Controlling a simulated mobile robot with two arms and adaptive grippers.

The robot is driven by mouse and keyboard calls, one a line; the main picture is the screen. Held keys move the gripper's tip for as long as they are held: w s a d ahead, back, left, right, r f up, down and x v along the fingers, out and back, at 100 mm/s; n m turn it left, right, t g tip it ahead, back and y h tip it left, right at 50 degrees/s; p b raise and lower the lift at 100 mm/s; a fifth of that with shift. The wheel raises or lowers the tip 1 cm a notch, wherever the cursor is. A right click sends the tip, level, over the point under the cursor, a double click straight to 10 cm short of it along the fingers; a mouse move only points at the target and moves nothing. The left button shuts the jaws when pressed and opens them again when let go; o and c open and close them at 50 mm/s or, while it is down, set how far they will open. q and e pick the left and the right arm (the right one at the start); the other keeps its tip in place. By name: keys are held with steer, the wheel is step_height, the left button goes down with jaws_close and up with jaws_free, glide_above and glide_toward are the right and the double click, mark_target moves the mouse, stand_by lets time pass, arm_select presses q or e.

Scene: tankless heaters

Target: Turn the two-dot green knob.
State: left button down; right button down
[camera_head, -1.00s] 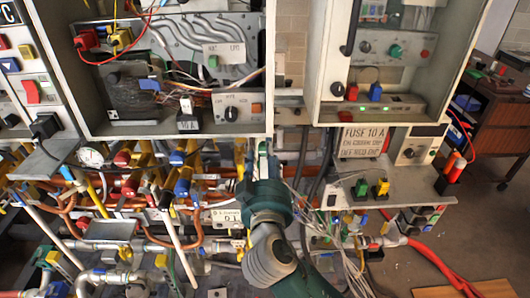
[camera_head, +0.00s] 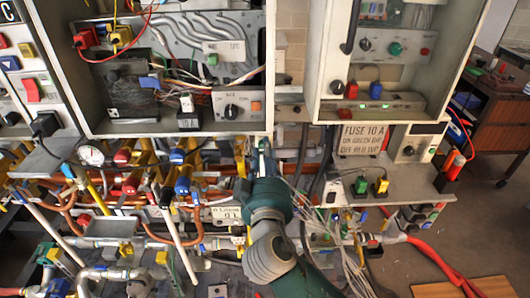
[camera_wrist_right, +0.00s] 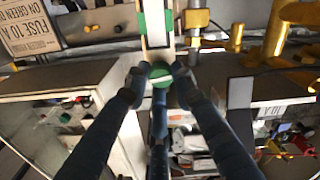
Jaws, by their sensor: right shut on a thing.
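A green knob (camera_wrist_right: 162,77) shows in the right wrist view, with a pale bar across its face. I cannot make out dots on it. My right gripper (camera_wrist_right: 160,72) is shut on this knob, a dark fingertip on each side. In the head view, my right gripper (camera_head: 258,158) is between the two open cabinets, below the left one, and hides the knob. Another green knob (camera_head: 395,48) is on the panel inside the right cabinet, apart from my gripper. My left gripper is in neither view now.
The open left cabinet (camera_head: 100,131) and right cabinet (camera_head: 313,60) stand close above my right gripper. Copper pipes and valves (camera_head: 132,182) crowd its left side. Loose thin wires (camera_head: 318,222) hang at its right. A fuse sign (camera_head: 362,140) is further right.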

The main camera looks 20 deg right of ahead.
steer(key=shift+f+n+p, duration=0.2)
steer(key=shift+n+p, duration=1.35)
steer(key=shift+n, duration=2.15)
steer(key=shift+f, duration=0.1)
steer(key=c, duration=1.6)
jaws_free()
steer(key=shift+c, duration=0.2)
steer(key=shift+o, duration=0.9)
steer(key=v, duration=1.2)
steer(key=shift+r, duration=0.25)
steer(key=shift+s, duration=0.1)
